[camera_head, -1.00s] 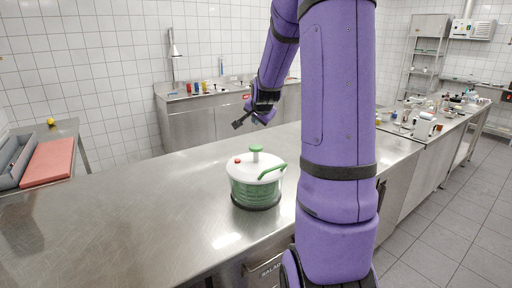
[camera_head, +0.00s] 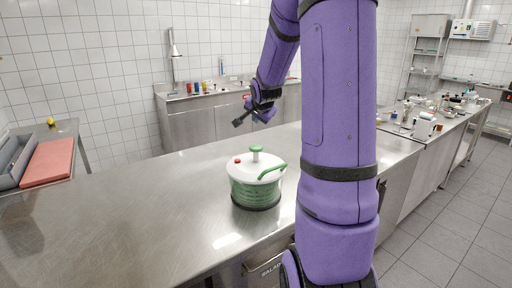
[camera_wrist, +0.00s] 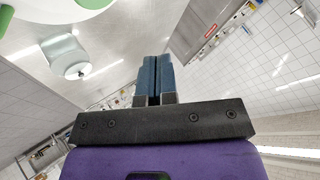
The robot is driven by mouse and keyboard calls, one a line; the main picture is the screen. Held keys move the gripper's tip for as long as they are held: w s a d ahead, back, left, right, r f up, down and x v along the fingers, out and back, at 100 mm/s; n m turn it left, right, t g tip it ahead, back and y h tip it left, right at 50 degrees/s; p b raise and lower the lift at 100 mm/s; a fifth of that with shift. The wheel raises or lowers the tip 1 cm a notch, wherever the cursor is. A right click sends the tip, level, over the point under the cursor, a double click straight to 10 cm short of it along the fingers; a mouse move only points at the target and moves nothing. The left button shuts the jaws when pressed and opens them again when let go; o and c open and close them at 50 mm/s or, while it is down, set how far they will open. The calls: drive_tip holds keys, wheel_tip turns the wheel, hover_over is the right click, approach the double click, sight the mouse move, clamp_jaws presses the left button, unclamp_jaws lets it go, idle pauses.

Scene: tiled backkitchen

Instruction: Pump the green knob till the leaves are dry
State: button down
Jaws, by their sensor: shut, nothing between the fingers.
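The salad spinner (camera_head: 255,181) stands upright on the steel counter. It has a clear green-tinted bowl, a white lid, a green knob (camera_head: 256,151) standing up at the lid's centre, a green side handle (camera_head: 272,171) and a small red button (camera_head: 238,161). My gripper (camera_head: 238,123) is above and behind the spinner, apart from it, with its fingers pointing left. In the wrist view my gripper (camera_wrist: 155,75) has its two blue-grey fingers together and empty. The leaves inside the bowl cannot be made out. Green and white parts at the wrist view's upper left are cut off by the frame.
The steel counter (camera_head: 130,215) is bare left of the spinner. A red board (camera_head: 48,163) and grey tray lie on a side table at far left. A back counter (camera_head: 200,120) holds small jars. A right-hand counter (camera_head: 400,140) holds many small items.

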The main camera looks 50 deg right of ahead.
sight(257, 146)
drive_tip(key=shift+f, duration=3.5)
drive_tip(key=shift+f, duration=0.1)
drive_tip(key=shift+f, duration=0.3)
drive_tip(key=shift+f, duration=1.8)
idle(1.0)
drive_tip(key=shift+r, duration=2.2)
